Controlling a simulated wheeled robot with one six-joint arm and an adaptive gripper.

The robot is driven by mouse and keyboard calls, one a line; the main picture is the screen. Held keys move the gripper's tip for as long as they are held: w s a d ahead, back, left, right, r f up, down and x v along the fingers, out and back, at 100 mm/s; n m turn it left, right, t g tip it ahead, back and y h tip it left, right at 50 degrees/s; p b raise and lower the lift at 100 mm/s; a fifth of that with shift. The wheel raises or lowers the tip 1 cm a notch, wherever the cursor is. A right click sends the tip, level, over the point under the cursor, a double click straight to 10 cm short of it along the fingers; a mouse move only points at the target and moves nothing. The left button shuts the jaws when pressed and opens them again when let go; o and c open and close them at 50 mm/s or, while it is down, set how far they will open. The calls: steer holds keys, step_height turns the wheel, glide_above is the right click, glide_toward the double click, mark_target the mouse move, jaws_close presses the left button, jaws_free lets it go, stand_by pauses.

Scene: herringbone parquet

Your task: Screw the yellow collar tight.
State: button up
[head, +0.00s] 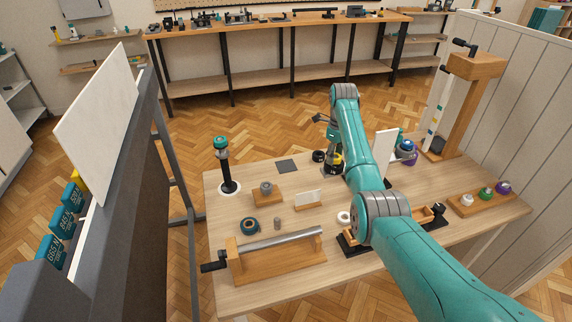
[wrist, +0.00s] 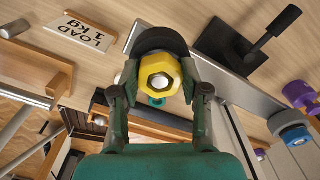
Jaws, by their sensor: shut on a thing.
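The yellow collar (wrist: 163,72) is a faceted ring in the middle of the wrist view, with a pale round stud end showing in its centre. My gripper (wrist: 160,84) has one finger on each side of it and is shut on it. A dark curved part shows just behind the collar. In the head view a bit of the yellow collar (head: 336,169) shows low beside my arm, at the back middle of the table. My fingers are small there and partly hidden by the arm. How far the collar is threaded on cannot be told.
A white plate reading LOAD 1 kg (wrist: 84,32) lies near. The wooden table (head: 290,170) holds a teal-topped post (head: 222,150), a roller on a wooden stand (head: 278,258) and coloured knobs on a board (head: 485,193). A tall wooden frame (head: 462,110) stands at the back right.

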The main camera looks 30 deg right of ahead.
steer(key=shift+m, duration=0.7)
steer(key=o, duration=1.4)
steer(key=shift+c, duration=0.2)
